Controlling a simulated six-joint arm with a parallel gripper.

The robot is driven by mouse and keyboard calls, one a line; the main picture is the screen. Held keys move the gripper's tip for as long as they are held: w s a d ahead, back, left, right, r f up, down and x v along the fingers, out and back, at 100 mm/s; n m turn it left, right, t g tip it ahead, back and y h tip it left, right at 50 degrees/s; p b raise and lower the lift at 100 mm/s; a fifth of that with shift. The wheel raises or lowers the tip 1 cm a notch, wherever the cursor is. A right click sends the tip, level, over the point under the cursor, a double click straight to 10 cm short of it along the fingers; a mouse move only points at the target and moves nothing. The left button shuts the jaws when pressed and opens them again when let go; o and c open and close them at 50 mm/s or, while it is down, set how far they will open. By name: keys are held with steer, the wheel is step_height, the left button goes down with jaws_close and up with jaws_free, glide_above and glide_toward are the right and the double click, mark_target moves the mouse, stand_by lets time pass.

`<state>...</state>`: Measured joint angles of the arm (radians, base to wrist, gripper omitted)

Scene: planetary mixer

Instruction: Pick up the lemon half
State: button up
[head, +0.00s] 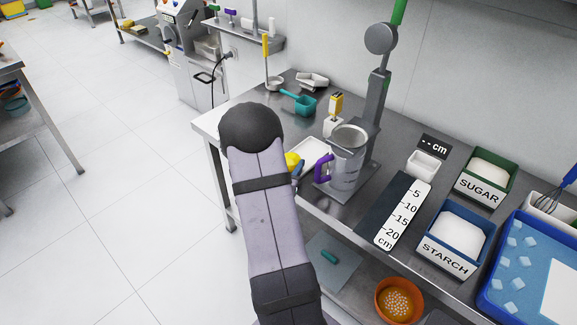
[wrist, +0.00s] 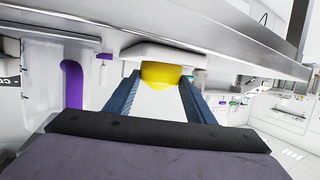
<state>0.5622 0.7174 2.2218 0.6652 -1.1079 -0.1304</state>
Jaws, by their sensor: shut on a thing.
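The lemon half (wrist: 161,71) is a rounded yellow piece between the two blue fingers of my gripper (wrist: 160,79) in the wrist view. My gripper is shut on it. In the head view, the lemon half (head: 292,161) shows just right of my dark wrist joint, and only one blue finger of my gripper (head: 298,170) shows beside it. A white tray (head: 316,148) lies right behind it; its pale edge also shows in the wrist view (wrist: 198,60). I cannot tell whether the lemon half still touches the tray.
A metal jug (head: 346,165) with a purple handle (head: 322,170) stands close to the right. Behind are a grey column stand (head: 376,110), a yellow-and-white bottle (head: 334,115) and a teal scoop (head: 304,104). Starch (head: 450,235) and sugar (head: 487,178) bins stand farther right.

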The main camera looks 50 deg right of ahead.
step_height(320, 180, up, 9)
steer(key=shift+f+p, duration=0.1)
steer(key=shift+p, duration=0.3)
